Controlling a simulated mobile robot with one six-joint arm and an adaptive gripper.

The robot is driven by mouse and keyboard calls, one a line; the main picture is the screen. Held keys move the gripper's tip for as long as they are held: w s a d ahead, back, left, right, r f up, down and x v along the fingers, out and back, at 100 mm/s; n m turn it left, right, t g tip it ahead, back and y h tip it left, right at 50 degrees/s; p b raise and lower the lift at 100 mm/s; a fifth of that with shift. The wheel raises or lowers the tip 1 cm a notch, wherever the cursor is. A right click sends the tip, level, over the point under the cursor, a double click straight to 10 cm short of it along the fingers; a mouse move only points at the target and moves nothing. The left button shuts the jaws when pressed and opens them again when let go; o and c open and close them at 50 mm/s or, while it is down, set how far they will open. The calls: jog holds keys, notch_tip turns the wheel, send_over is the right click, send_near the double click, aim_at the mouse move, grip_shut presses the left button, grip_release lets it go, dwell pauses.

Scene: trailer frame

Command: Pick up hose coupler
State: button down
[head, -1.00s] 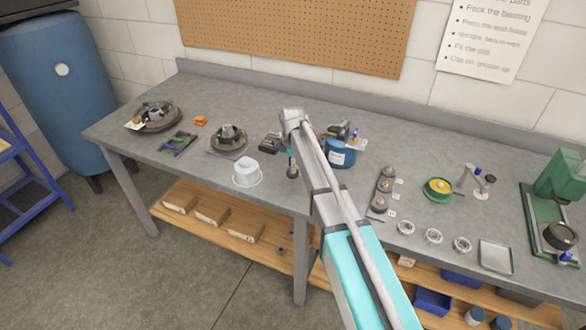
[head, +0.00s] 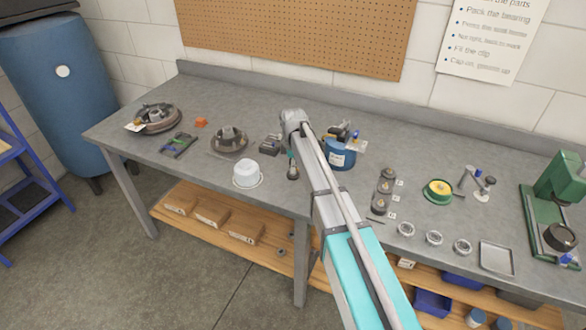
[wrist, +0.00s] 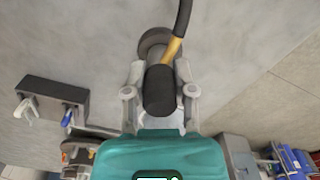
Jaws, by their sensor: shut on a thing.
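My gripper (wrist: 160,92) is shut on a dark cylindrical piece, which I take to be the hose coupler (wrist: 159,90). In the wrist view a brass-coloured fitting (wrist: 173,50) and a black hose (wrist: 183,16) run up from it. The fingers press it from both sides. A round grey part (wrist: 151,40) shows beyond it; I cannot tell whether they touch. In the head view my gripper (head: 292,170) is small, over the front part of the bench between a white tub and a blue pail. The coupler is too small to make out there.
The grey bench (head: 300,215) carries a white tub (head: 246,173) left of my gripper and a blue pail (head: 339,154) to its right. A hub (head: 229,138) stands farther left. Several small dark parts, a metal tray (head: 496,258) and a green press (head: 558,185) are at right.

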jog(key=shift+r, duration=0.1)
notch_tip(320, 180, up, 18)
jog(key=p, duration=1.8)
dwell(0.5)
jog(key=shift+r+p, duration=1.5)
jog(key=shift+p, duration=0.1)
jog(key=shift+f, duration=0.2)
notch_tip(320, 180, down, 7)
jog(key=b, duration=0.7)
jog(key=shift+s, duration=0.1)
